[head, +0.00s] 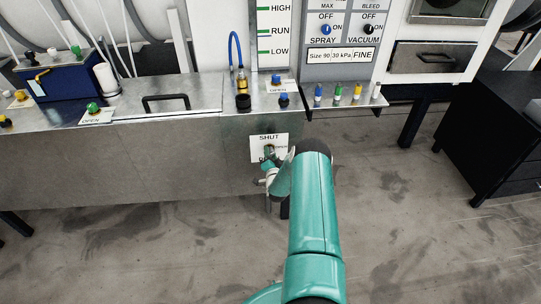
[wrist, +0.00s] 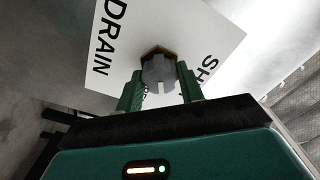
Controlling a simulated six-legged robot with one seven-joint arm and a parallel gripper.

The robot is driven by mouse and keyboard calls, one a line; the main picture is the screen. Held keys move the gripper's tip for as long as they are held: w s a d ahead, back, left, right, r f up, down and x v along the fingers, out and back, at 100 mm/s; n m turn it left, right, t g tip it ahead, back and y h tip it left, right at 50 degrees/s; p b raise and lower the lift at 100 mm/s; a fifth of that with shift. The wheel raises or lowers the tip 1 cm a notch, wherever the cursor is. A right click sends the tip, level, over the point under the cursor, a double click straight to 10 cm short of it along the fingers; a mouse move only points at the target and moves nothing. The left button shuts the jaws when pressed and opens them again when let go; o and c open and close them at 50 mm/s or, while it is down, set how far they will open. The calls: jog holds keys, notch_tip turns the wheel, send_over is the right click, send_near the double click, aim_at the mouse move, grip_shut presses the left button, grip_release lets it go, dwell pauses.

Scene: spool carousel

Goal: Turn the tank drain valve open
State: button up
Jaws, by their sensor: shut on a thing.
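The drain valve's grey knob (wrist: 159,72), with a brass-coloured part behind it, sits in front of a white placard (wrist: 110,45) reading DRAIN and SHUT. My gripper (wrist: 160,80) has its two green fingers on either side of the knob and is shut on it.
A control panel (head: 340,40) with knobs stands above the tank. A black cabinet (head: 505,130) stands at far right. The concrete floor in front is clear.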

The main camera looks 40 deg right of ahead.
jog(key=m, duration=0.6)
dwell(0.6)
jog(key=o, duration=1)
jog(key=shift+s, duration=0.1)
jog(key=v, duration=1.3)
jog(key=shift+s+a, duration=0.25)
jog(key=shift+f, duration=0.1)
